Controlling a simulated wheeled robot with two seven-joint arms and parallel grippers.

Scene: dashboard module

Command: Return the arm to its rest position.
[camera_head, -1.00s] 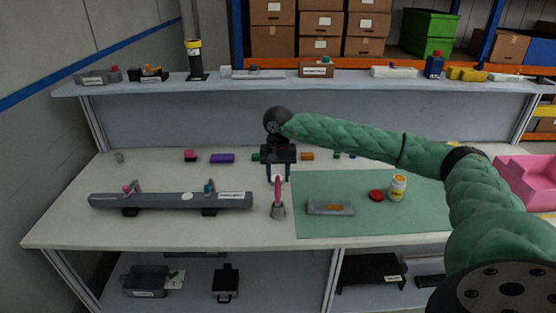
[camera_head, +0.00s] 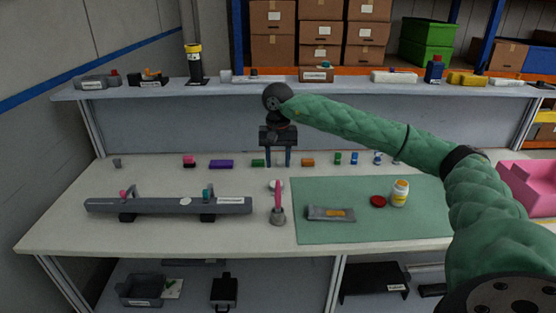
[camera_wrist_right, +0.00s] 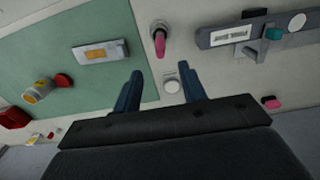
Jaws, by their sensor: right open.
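My right arm (camera_head: 350,122) is green and reaches in from the right side of the head view. My right gripper (camera_head: 275,162) points down above the rear middle of the workbench, with its two blue fingers apart and nothing between them. The gripper is clear of the bench items. My left gripper is not in view.
A pink-handled tool (camera_head: 278,198) stands in a grey holder in front of the gripper. A grey bar (camera_head: 160,206) lies left. A green mat (camera_head: 360,232) at right bears a grey block (camera_head: 331,214), red lid (camera_head: 378,201) and bottle (camera_head: 400,192). The shelf (camera_head: 350,82) stands behind.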

